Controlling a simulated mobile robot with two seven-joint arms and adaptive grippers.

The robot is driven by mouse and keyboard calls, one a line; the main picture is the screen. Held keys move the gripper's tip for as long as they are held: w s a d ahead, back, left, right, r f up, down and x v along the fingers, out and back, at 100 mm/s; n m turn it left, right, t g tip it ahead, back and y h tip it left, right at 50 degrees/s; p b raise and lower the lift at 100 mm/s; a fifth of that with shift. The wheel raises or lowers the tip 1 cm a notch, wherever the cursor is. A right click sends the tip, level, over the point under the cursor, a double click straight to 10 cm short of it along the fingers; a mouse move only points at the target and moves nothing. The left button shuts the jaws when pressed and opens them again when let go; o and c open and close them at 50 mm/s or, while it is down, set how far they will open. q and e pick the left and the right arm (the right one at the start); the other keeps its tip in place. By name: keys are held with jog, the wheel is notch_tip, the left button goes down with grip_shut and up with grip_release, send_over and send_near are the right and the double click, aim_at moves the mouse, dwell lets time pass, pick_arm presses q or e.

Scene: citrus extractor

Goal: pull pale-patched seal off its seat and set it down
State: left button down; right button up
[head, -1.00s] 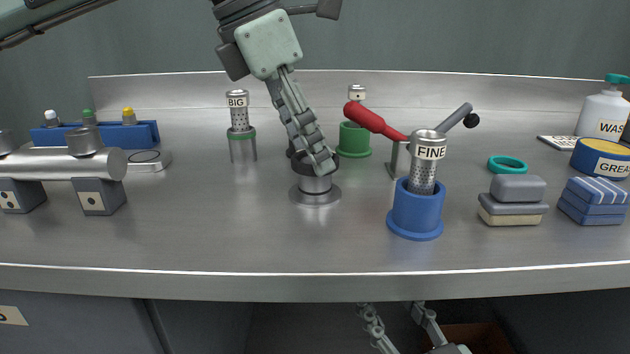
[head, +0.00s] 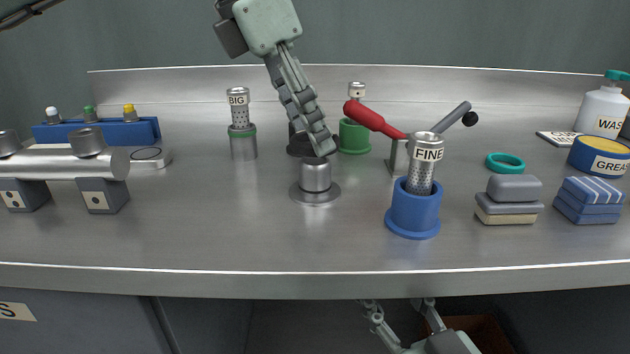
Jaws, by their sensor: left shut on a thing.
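My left gripper (head: 322,146) comes down from above with its fingers shut just over a short metal seat (head: 316,175) on the bench. The seat's bare metal top shows. A dark ring-like seal (head: 299,147) shows beside and behind the fingertips, gripped and raised above the seat. The fingers cover much of it, and I cannot make out pale patches on it. My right gripper (head: 398,308) is low at the bottom, below the bench's front edge, with its fingers spread and empty.
A blue holder (head: 412,212) with the FINE strainer stands right of the seat. A green cup (head: 354,137) and a red-handled lever (head: 375,121) are close behind. The BIG strainer (head: 239,112) stands back left. The bench front (head: 250,245) is clear.

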pick_arm(q)
jog(key=shift+r+p, duration=1.4)
jog(key=shift+r, duration=0.6)
